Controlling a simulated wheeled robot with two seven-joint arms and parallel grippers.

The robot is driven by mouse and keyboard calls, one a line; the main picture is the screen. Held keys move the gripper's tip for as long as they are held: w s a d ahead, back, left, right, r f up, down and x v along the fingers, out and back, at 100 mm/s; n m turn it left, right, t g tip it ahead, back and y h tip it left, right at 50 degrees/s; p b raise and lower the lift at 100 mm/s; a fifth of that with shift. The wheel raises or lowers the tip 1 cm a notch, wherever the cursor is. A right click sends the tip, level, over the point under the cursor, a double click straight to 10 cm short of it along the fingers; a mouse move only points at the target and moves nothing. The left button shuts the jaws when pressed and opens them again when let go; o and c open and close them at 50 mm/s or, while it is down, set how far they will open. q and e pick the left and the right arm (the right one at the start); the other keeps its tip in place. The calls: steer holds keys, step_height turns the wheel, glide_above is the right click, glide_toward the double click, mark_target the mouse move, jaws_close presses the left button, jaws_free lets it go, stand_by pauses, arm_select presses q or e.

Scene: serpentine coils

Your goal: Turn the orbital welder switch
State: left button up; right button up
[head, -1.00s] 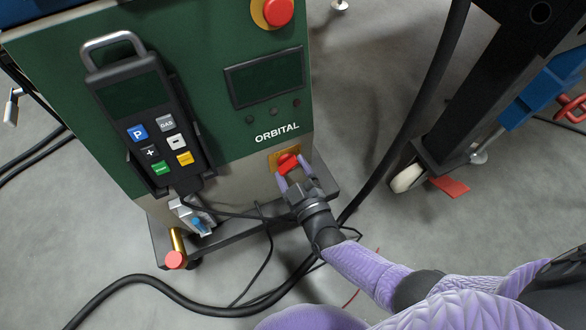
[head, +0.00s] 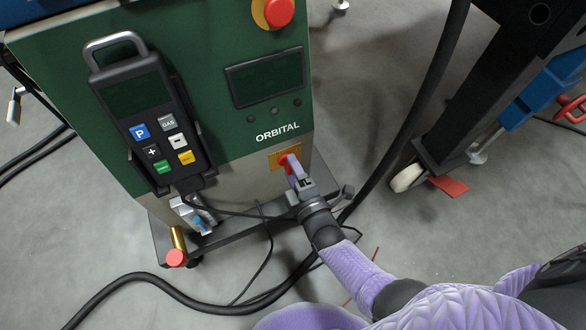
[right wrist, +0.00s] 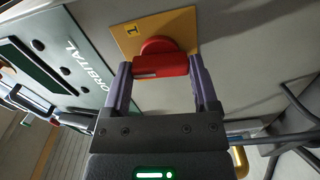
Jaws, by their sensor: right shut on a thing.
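The red switch (head: 283,163) sits on a yellow plate (right wrist: 184,27) low on the front of the green and grey welder cabinet (head: 222,125), below the word ORBITAL. In the right wrist view the red handle (right wrist: 160,65) lies across between the two purple fingers. My right gripper (head: 291,165) is shut on this handle, one finger at each end, and hides part of it in the head view. A "1" shows on the plate in the right wrist view. My left gripper is not in view.
A handheld controller (head: 153,120) hangs on the cabinet's left front. A red emergency button (head: 279,11) is at the top. A thick black cable (head: 417,105) runs down close to the right of my gripper. A dark stand (head: 462,120) with a white caster is farther right.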

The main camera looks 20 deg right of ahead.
steer(key=shift+f+n, duration=0.1)
steer(key=shift+n, duration=0.4)
stand_by(0.3)
steer(key=o, duration=1.1)
